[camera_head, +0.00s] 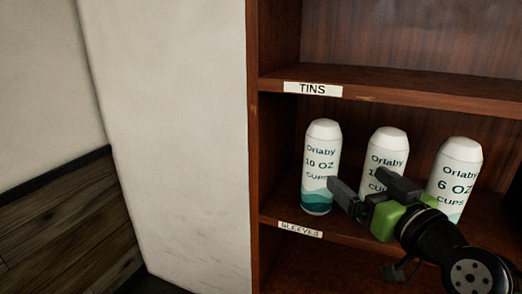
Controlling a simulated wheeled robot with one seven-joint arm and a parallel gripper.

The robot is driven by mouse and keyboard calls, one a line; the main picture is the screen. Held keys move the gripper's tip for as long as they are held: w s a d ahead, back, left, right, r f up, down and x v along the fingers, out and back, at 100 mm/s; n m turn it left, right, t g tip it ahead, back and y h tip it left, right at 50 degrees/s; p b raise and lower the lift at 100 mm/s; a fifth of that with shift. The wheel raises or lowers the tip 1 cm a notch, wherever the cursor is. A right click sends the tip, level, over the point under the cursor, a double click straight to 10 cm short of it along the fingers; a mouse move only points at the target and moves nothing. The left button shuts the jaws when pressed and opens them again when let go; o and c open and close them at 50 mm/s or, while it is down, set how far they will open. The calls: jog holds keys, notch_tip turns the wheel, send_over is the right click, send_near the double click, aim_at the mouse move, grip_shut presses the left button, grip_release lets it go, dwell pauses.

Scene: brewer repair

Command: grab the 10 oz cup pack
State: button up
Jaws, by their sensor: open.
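The 10 oz cup pack (319,166) is a white rounded pack with a teal wave at its foot. It stands upright at the left of the middle shelf, and its label reads "Orlaby 10 OZ CUPS". My gripper (354,182) is open and empty. Its fingers point toward the shelf from the lower right. In the picture the left finger lies by the lower right edge of the 10 oz pack; I cannot tell whether they touch.
A similar pack (386,146) stands just to the right, its size label partly hidden by my gripper. A 6 oz pack (460,168) stands further right. The wooden shelf (278,213) has a left side wall, a "TINS" board (400,84) above and a "SLEEVES" label (299,229) below.

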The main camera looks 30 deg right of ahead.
aim_at(332, 155)
jog(key=p+x, duration=0.2)
jog(key=x, duration=0.1)
jog(key=p+x, duration=0.2)
jog(key=x, duration=0.1)
jog(key=p+x, duration=0.2)
jog(key=x, duration=0.1)
jog(key=shift+w+r, duration=0.35)
jog(key=shift+w, duration=0.1)
jog(key=p+x, duration=0.2)
jog(key=x, duration=0.3)
jog(key=shift+w+r, duration=0.1)
jog(key=shift+r, duration=0.05)
jog(key=shift+a, duration=0.1)
jog(key=shift+c, duration=0.8)
jog(key=c, duration=1.4)
